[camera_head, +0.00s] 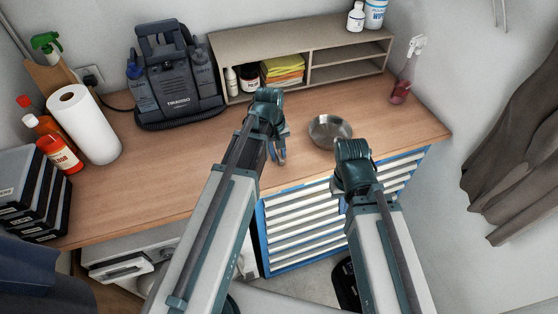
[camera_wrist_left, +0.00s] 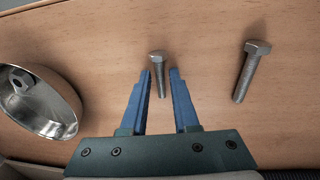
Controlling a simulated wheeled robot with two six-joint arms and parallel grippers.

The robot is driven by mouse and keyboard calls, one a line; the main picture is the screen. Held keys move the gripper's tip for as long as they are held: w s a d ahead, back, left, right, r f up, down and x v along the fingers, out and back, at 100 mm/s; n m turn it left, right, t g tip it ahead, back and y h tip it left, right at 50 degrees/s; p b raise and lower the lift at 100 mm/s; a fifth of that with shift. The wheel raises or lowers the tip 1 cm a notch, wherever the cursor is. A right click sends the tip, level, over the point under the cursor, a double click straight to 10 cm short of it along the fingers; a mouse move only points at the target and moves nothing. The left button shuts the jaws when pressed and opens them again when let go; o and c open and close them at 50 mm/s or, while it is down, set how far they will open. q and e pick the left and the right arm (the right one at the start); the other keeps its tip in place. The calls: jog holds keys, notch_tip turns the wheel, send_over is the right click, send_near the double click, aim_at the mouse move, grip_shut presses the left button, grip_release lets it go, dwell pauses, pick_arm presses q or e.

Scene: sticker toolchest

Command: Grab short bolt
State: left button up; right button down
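In the left wrist view a short bolt (camera_wrist_left: 158,75) lies on the wooden worktop, its hex head pointing away from the gripper. My left gripper (camera_wrist_left: 160,76) is open, with one blue finger on each side of the bolt's shank. Small gaps show, so the fingers do not appear to touch it. A longer bolt (camera_wrist_left: 250,72) lies to the right, outside the fingers. In the head view my left gripper (camera_head: 279,152) is low over the worktop's front part; my arm hides the bolts.
A metal bowl (camera_head: 329,131) stands right of my left gripper; the left wrist view shows the bowl (camera_wrist_left: 52,112) with a nut (camera_wrist_left: 20,80) inside. A shelf (camera_head: 345,62) and a black machine (camera_head: 172,85) stand behind.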

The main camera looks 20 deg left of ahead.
aim_at(278, 156)
pick_arm(q)
grip_shut()
jog(key=shift+r, duration=0.1)
notch_tip(278, 156, up, 10)
jog(key=p, duration=1)
